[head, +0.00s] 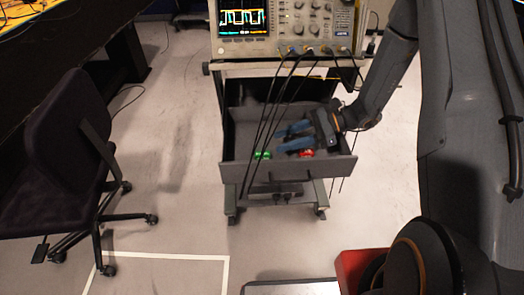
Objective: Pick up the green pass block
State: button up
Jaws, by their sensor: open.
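The green pass block (262,155) lies inside the open grey drawer (290,170) of a wheeled cart, near the drawer's front wall and left of its middle. A red block (306,153) lies to its right in the same drawer. My gripper (279,140) reaches into the drawer from the right, with its blue fingers pointing left. The fingers are apart and hold nothing that I can see. Their tips are just above and to the right of the green block in the picture. Whether they touch it cannot be told.
An oscilloscope (287,28) stands on top of the cart, and its black cables (268,105) hang down in front of the drawer. A dark office chair (75,160) stands at the left. The floor (180,150) between chair and cart is clear.

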jog(key=b, duration=0.3)
send_near(263, 153)
jog(key=x, duration=0.2)
jog(key=shift+a, duration=0.3)
jog(key=shift+x, duration=3.85)
grip_shut()
